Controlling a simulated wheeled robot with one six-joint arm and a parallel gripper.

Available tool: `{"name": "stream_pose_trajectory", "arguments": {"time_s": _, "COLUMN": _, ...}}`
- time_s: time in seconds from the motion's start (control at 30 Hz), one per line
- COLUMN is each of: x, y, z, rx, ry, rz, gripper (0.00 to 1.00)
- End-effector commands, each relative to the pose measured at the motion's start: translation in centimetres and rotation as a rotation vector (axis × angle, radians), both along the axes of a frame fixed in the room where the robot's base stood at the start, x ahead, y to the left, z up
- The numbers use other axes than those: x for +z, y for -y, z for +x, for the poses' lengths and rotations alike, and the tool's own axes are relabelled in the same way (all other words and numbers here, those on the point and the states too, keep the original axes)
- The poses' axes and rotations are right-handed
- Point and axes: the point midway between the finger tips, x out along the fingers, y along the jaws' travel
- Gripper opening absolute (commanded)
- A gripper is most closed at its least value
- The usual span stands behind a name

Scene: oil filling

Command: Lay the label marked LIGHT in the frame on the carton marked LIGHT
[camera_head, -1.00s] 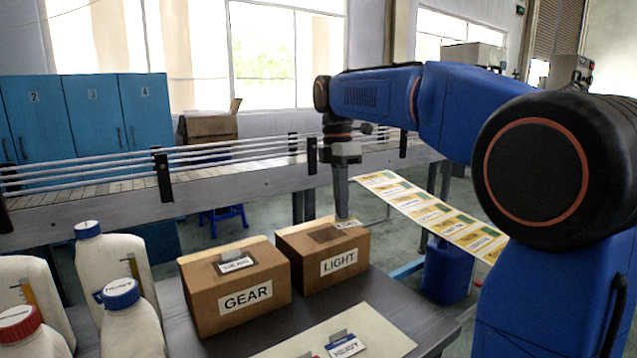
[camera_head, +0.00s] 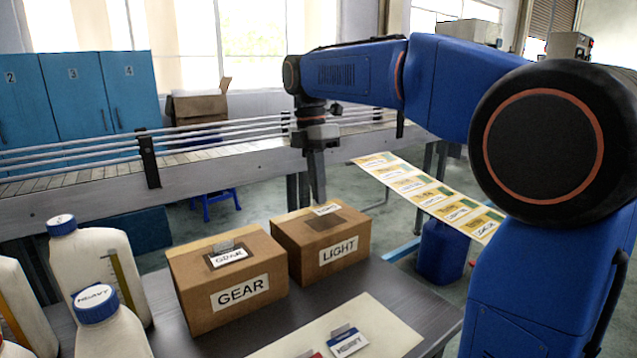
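The carton marked LIGHT (camera_head: 338,250) stands on the dark table, right of the GEAR carton. Its top has a dark rectangular frame (camera_head: 325,223) with no label inside. My gripper (camera_head: 318,200) points down over the far edge of this carton's top. It appears shut on a small white label (camera_head: 327,209), just beyond the frame; its print is too small to read. The fingers look closed together from this side, and their grip on the label is partly hidden. I cannot tell whether the label touches the carton.
The GEAR carton (camera_head: 227,283) has a label with an upright tab in its top frame. A pale mat (camera_head: 390,325) in front holds a HEAVY label (camera_head: 347,341) and a partly visible red one. White bottles (camera_head: 92,262) stand left. A printed label strip (camera_head: 430,195) hangs at right.

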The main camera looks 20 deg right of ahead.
Motion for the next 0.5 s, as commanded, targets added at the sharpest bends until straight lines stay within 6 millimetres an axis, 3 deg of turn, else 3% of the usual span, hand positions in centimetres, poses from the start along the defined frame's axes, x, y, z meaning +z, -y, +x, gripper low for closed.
{"name": "stream_pose_trajectory", "arguments": {"time_s": 0.5, "x": -2.8, "y": 0.0, "z": 0.0, "rx": 0.000, "ry": -0.001, "rz": 0.000, "gripper": 0.00}}
